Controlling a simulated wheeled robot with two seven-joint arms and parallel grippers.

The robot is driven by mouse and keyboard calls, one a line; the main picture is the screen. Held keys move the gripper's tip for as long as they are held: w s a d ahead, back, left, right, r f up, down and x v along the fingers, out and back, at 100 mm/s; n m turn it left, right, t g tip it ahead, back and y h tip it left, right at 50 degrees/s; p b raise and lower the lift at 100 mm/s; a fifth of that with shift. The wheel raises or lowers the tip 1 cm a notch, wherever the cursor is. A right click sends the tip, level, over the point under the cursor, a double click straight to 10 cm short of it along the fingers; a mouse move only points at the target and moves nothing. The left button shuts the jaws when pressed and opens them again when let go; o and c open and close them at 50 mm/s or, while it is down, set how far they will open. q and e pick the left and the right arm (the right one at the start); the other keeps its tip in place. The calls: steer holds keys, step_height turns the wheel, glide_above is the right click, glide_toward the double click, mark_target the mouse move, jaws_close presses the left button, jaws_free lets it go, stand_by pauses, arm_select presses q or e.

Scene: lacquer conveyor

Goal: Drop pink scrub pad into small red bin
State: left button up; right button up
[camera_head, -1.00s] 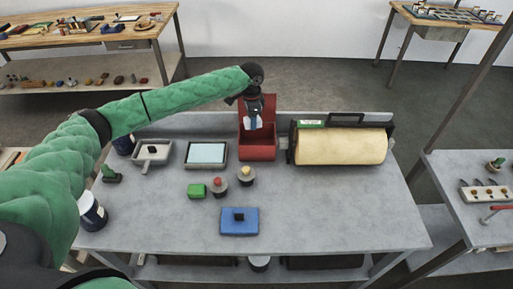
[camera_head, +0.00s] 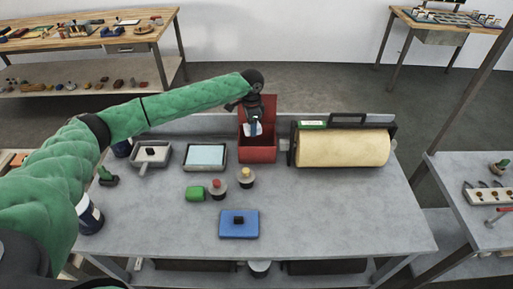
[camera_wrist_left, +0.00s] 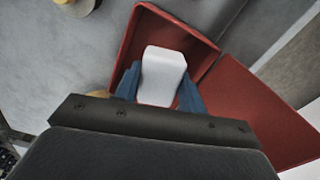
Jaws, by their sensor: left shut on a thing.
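The small red bin (camera_head: 257,155) stands at the back middle of the grey table with its red lid raised behind it. My left gripper (camera_head: 251,129) is over the bin, pointing down. Its blue fingers are shut on a block-shaped pad (camera_wrist_left: 162,75), which looks white rather than pink. In the left wrist view, the pad is over the opening of the red bin (camera_wrist_left: 212,46), and the bin's red lid (camera_wrist_left: 255,110) spreads to the right. The gripper body hides part of the bin there. My right gripper is not in view.
A beige roller (camera_head: 342,148) in a black frame stands right of the bin. A tray with a pale blue pad (camera_head: 205,155) and a grey tray (camera_head: 151,154) are to the left. A green block (camera_head: 195,193), two small pots and a blue box (camera_head: 239,226) lie nearer. The table's right part is clear.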

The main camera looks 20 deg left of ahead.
arm_select(q)
steer(key=o, duration=1)
steer(key=shift+r+b, duration=0.3)
steer(key=shift+r, duration=0.15)
step_height(320, 180, up, 6)
steer(key=shift+f+b, duration=0.25)
steer(key=shift+b, duration=0.85)
steer(key=shift+r, duration=0.7)
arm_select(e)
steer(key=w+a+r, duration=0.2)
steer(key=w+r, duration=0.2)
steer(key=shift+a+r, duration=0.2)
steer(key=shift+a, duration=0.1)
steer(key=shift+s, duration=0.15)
